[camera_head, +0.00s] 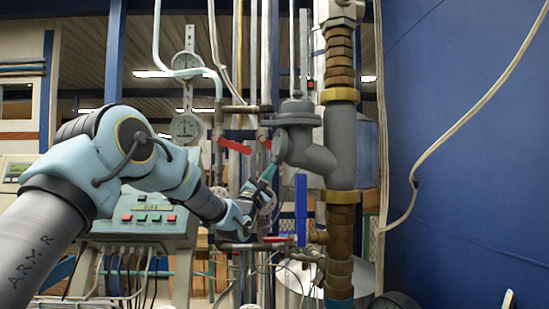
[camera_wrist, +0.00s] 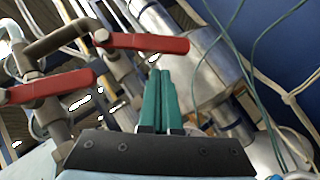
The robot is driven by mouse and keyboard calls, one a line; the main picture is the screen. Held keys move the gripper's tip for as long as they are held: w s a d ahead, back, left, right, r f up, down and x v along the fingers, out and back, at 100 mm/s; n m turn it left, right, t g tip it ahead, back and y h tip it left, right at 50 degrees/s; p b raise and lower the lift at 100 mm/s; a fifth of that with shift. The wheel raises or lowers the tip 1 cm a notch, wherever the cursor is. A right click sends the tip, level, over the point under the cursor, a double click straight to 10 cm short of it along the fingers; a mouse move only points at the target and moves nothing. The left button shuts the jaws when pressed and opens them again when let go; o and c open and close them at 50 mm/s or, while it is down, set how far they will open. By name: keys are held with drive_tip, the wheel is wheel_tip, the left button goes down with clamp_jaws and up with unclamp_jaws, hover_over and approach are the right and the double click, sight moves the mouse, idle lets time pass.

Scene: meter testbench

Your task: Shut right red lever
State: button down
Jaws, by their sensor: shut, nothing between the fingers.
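Two red levers sit on upright pipes. The right red lever (camera_wrist: 150,43) lies nearly level across the upper wrist view, its free end to the right. In the head view it (camera_head: 266,143) is small and seen nearly end-on, beside the grey meter body. The left red lever (camera_wrist: 45,88) is lower left in the wrist view and slants slightly down to the right in the head view (camera_head: 235,146). My gripper (camera_wrist: 161,73) has its teal fingers together and empty, just below the right lever in the picture. It also shows in the head view (camera_head: 270,172). Contact cannot be told.
A large grey valve body (camera_head: 296,135) and thick pipe (camera_head: 342,145) stand right of my gripper. A blue lever (camera_head: 301,210) hangs upright below them. A control box (camera_head: 145,215) stands left behind my arm. A blue wall (camera_head: 470,150) closes the right side.

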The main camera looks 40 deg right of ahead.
drive_tip(key=shift+s+d+r+p, duration=0.2)
drive_tip(key=shift+d+r, duration=0.05)
drive_tip(key=shift+r, duration=0.15)
drive_tip(key=shift+s+d+r+p, duration=0.15)
drive_tip(key=shift+d+r+p, duration=0.05)
drive_tip(key=shift+r, duration=0.2)
drive_tip(key=shift+s+d+r+n+t+y+b, duration=0.2)
drive_tip(key=shift+s+d+r+n+t+b, duration=0.15)
drive_tip(key=shift+n+t+b, duration=1.1)
drive_tip(key=shift+s+d+r+n+t+y+b, duration=0.25)
drive_tip(key=shift+n+t+b, duration=0.6)
drive_tip(key=shift+b, duration=1.05)
drive_tip(key=shift+s+d+r+n+t+y+b, duration=0.15)
drive_tip(key=shift+s+d+r+n+t+b, duration=0.2)
drive_tip(key=shift+n+t+b, duration=0.9)
drive_tip(key=shift+w+g+b, duration=0.1)
drive_tip(key=shift+g+b, duration=0.25)
drive_tip(key=shift+b, duration=0.1)
